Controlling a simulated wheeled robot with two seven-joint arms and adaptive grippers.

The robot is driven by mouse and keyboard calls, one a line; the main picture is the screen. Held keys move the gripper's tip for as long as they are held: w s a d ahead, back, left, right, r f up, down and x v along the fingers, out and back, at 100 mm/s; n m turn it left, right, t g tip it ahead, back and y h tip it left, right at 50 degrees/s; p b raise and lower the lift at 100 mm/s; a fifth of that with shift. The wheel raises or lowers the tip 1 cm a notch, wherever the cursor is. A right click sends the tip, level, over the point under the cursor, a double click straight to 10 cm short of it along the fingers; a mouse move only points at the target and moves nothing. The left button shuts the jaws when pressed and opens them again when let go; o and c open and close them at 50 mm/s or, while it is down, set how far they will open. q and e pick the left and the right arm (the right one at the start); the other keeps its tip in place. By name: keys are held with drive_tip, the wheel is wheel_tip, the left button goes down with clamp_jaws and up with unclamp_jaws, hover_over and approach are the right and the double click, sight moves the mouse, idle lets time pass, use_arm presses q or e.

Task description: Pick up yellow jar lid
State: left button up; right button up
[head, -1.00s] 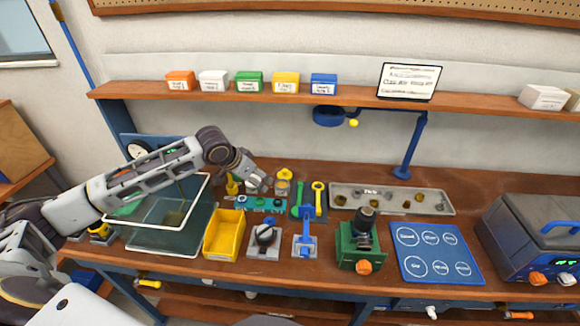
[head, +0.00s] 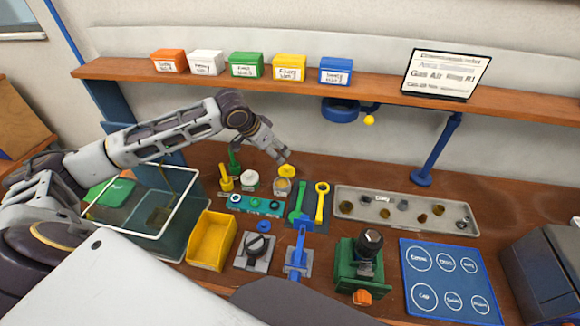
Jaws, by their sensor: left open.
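The yellow jar lid (head: 287,170) shows at the back of the bench, on or just behind a small clear jar (head: 283,186); I cannot tell whether it rests on it. My left gripper (head: 282,152) is open, with its fingers close above the lid and pointing down toward it. I cannot tell whether they touch it. My right gripper is not in view.
A white-topped jar (head: 251,180) and a yellow bottle (head: 226,180) stand left of the lid. Green and yellow wrenches (head: 320,203) lie to the right, beside a grey parts tray (head: 350,192). A glass tank (head: 150,235) and yellow bin (head: 207,265) are at left.

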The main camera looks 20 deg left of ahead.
use_arm(q)
approach(286, 167)
drive_tip(key=shift+w+d+f, duration=0.3)
drive_tip(key=shift+w+f, duration=0.25)
drive_tip(key=shift+w+d+f, duration=0.3)
drive_tip(key=shift+w+f, duration=0.45)
drive_tip(key=shift+f, duration=0.15)
drive_tip(key=shift+s+a+p+x, duration=0.15)
drive_tip(key=shift+p+x, duration=0.1)
drive_tip(key=shift+x, duration=1)
drive_tip(key=shift+s+a+p+x, duration=0.15)
drive_tip(key=shift+p+x, duration=0.1)
drive_tip(key=shift+x, duration=1.05)
drive_tip(key=shift+f, duration=0.2)
drive_tip(key=c, duration=1.5)
